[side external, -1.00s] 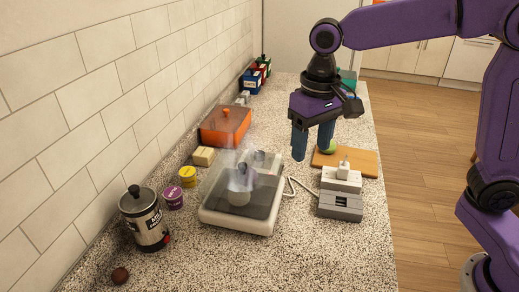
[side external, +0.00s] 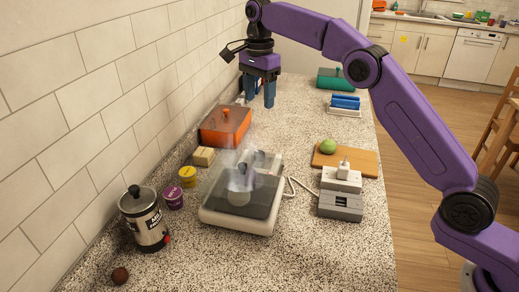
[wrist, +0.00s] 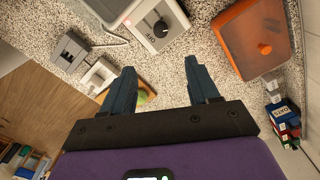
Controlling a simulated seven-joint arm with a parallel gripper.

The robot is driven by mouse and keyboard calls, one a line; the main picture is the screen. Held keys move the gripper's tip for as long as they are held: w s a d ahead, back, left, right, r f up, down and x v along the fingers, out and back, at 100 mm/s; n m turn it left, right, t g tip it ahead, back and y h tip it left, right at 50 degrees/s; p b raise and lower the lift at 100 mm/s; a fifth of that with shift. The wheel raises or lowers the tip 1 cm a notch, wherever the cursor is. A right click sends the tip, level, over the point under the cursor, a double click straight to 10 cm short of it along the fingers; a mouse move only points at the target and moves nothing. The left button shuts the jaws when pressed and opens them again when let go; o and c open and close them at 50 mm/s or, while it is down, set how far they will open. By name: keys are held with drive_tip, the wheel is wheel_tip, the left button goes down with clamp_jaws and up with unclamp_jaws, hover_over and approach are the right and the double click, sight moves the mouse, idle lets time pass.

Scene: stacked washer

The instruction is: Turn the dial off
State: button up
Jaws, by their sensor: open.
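A black dial (wrist: 161,29) with a light pointer mark sits on the pale end panel of a white appliance (wrist: 150,40) in the wrist view.
An orange lidded box (side external: 224,127) stands by the wall. A grey device (side external: 341,201) and a cutting board with a green fruit (side external: 328,147) are on the right. A metal canister (side external: 147,222) stands at front left. The front right counter is clear.

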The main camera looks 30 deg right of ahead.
wheel_tip(320, 180, down, 17)
drive_tip(key=shift+f, duration=0.2)
idle(0.7)
drive_tip(key=c, duration=1)
